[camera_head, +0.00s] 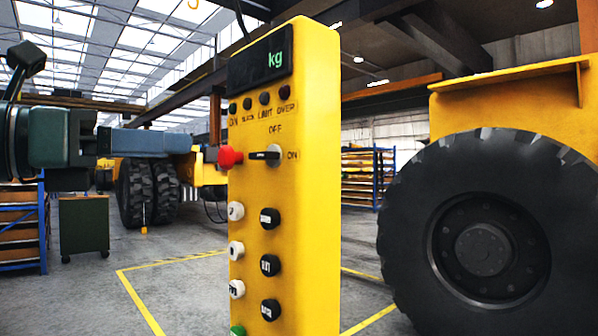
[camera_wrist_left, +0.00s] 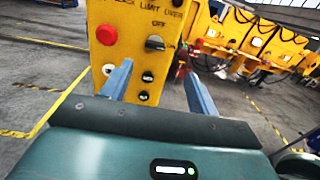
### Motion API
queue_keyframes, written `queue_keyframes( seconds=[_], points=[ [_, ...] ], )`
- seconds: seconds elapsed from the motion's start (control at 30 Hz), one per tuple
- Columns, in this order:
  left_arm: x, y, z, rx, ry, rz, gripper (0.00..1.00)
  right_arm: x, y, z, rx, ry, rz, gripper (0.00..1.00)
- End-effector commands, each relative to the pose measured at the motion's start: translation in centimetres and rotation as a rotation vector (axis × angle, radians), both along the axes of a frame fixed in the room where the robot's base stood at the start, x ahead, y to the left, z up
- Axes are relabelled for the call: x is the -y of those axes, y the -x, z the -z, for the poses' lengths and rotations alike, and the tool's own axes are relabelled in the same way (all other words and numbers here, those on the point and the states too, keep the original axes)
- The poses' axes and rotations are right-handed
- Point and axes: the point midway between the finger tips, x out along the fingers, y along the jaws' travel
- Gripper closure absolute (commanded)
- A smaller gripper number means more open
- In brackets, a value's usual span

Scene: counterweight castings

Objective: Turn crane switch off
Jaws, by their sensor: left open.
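The crane switch (camera_head: 264,155) is a dark lever on a grey round base, on the front of a yellow control pendant (camera_head: 315,200). Its lever lies horizontal, level with the ON label at its right; OFF is printed above it. The switch also shows in the left wrist view (camera_wrist_left: 154,43), beyond and between the fingertips. My left gripper (camera_head: 193,141) comes in from the left, short of the pendant. In the left wrist view its two blue fingers (camera_wrist_left: 157,70) are apart with nothing between them. My right gripper is not in view.
A red knob (camera_head: 229,157) sticks out just left of the switch. White, black and green buttons line the pendant below; a kg display (camera_head: 262,60) sits above. A large tyre (camera_head: 490,235) stands at right. A green cabinet (camera_head: 84,228) stands at left.

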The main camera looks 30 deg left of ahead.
Motion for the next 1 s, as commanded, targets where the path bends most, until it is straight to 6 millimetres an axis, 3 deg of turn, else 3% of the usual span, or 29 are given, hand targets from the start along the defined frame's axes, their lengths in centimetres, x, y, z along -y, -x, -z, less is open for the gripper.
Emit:
queue_keyframes(
  seconds=[0.17, 0.53, 0.73, 1.0],
  points=[
    [0.0, -0.8, -0.1, -0.004, -0.019, -0.043, 0.40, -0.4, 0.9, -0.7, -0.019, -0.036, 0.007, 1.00],
    [3.0, -7.6, -0.3, -0.002, -0.016, -0.034, 0.40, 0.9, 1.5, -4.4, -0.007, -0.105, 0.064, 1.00],
    [4.1, -10.6, -0.1, -0.002, -0.015, -0.036, 0.40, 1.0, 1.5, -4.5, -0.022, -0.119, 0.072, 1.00],
    [4.6, -12.0, 0.1, -0.001, -0.016, -0.038, 0.40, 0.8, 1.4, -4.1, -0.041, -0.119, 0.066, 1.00]
  ],
)
